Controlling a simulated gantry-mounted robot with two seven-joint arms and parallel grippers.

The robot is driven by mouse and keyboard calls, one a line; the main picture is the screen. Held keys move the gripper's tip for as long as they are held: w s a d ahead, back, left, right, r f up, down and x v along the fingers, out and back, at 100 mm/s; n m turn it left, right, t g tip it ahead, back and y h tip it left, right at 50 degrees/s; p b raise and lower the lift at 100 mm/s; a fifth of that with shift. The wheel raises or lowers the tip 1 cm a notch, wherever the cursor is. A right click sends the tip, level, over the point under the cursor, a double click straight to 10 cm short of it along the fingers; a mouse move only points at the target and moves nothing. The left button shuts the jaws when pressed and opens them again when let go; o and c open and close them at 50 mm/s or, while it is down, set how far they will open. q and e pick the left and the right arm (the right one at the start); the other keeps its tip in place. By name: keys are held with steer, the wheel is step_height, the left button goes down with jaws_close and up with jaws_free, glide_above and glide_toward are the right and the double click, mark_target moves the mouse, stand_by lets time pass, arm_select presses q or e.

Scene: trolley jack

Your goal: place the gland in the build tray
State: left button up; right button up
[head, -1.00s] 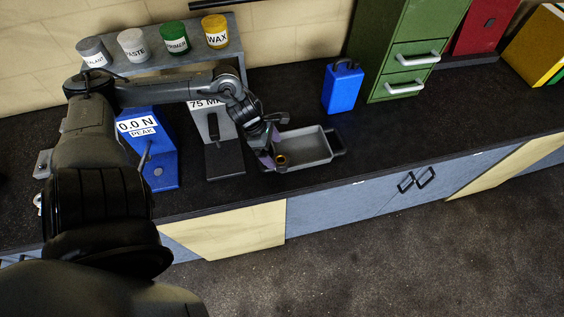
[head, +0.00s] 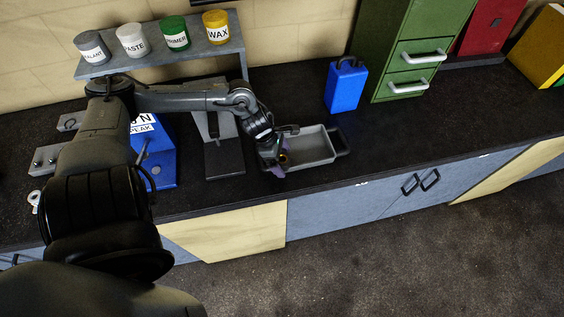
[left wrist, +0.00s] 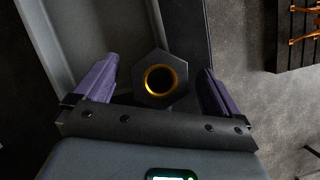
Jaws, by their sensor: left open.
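The gland (left wrist: 160,78) is a dark hexagonal piece with a gold ring round its bore. In the head view its gold ring (head: 284,158) shows small at the left end of the grey build tray (head: 317,154). My left gripper (head: 275,164) is over that end of the tray. In the left wrist view its purple-padded fingers stand wide open, one on each side of the gland, with a gap on both sides. The gland's underside is hidden, so I cannot tell exactly how it rests. My right gripper is not in view.
A blue tester (head: 160,158) and a grey press-like stand (head: 222,158) are left of the tray. A blue can (head: 344,88) and green drawers (head: 405,70) stand behind to the right. The bench's front edge runs close before the tray. The bench right of it is clear.

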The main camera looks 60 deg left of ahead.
arm_select(q)
steer(key=shift+f, duration=0.1)
steer(key=shift+c, duration=0.2)
steer(key=c, duration=1.5)
steer(key=shift+c, duration=0.9)
steer(key=shift+r, duration=0.25)
